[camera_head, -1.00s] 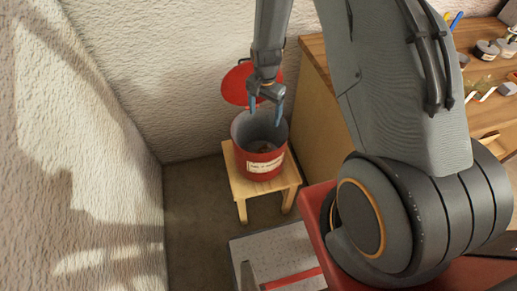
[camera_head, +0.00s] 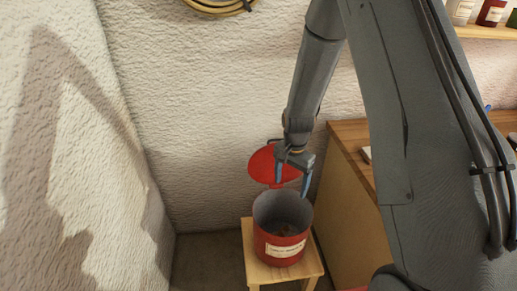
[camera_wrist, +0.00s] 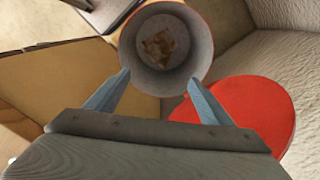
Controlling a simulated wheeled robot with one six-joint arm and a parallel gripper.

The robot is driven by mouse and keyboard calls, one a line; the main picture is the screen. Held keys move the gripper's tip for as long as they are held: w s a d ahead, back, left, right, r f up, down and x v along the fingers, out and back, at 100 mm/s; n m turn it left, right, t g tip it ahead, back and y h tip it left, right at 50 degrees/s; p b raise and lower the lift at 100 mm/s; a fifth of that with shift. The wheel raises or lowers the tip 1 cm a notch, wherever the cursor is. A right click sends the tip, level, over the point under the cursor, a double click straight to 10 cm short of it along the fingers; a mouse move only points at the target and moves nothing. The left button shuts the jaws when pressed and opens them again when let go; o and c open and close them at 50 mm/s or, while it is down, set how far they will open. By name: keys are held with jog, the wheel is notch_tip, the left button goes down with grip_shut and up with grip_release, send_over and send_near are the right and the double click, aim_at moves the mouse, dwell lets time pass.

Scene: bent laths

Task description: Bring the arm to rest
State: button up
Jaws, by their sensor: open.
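My gripper (camera_head: 292,184) is open and empty, above the back rim of a red bin in the head view. Its two blue fingers also show in the wrist view (camera_wrist: 160,92), apart, with nothing between them. My arm reaches from the upper right down to it. The red bin (camera_head: 277,247) has a grey inside and a pale label, and stands upright on a small wooden stool (camera_head: 249,260). Some brownish scraps lie at its bottom, clearest in the wrist view (camera_wrist: 163,45). Its red round lid (camera_head: 262,168) stands open behind it.
A wooden workbench (camera_head: 350,190) stands close to the right of the bin. Rough white walls (camera_head: 200,110) close off the back and left. A coiled yellow hose (camera_head: 215,8) hangs high on the back wall. A shelf (camera_head: 490,32) with jars is at the upper right.

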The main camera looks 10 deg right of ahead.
jog(key=shift+r, duration=0.1)
jog(key=s+r+n+t+b, duration=0.1)
jog(key=s+r+n+b, duration=0.2)
jog(key=s+r+n, duration=0.6)
jog(key=s+r, duration=0.5)
jog(key=s, duration=0.3)
jog(key=shift+s+r+n, duration=0.15)
jog(key=shift+r+n, duration=0.15)
jog(key=shift+a, duration=0.1)
